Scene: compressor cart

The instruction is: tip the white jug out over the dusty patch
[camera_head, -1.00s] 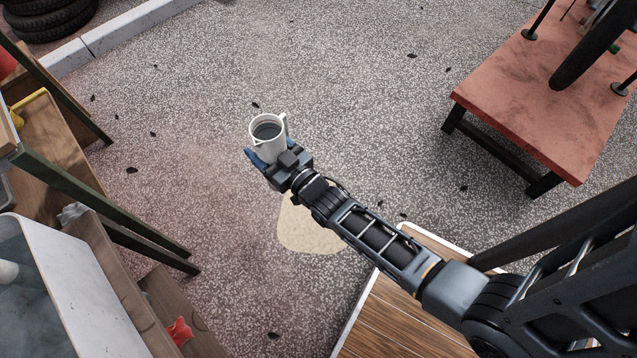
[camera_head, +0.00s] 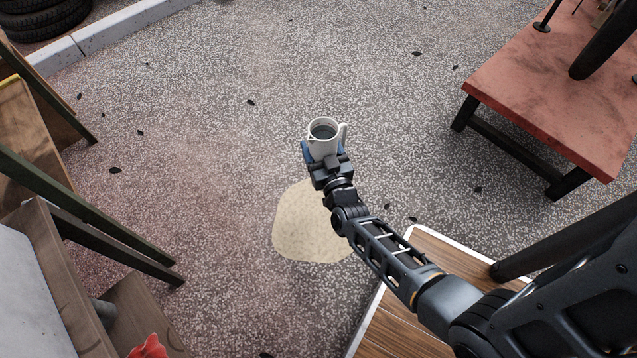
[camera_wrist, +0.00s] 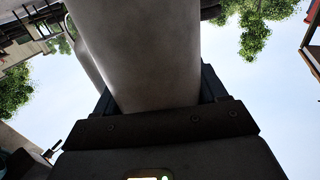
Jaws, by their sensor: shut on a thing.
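The white jug (camera_head: 324,146) is upright in my gripper (camera_head: 322,154), with dark liquid showing inside its rim and its handle to the right. My gripper is shut on the jug's body. In the wrist view the jug's pale side (camera_wrist: 140,50) fills the upper middle, between the fingers. The dusty patch (camera_head: 300,230) is a pale sandy area on the ground. In the head view it lies just below the jug, partly covered by my arm. The jug appears above the ground, beyond the patch's far edge.
A red-topped table (camera_head: 560,90) stands at the right. Wooden shelving with a dark green post (camera_head: 80,215) is at the left. A wooden board with a white edge (camera_head: 420,325) lies below my arm. Tyres (camera_head: 45,15) and a kerb (camera_head: 110,35) are at the far left. The ground between is open.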

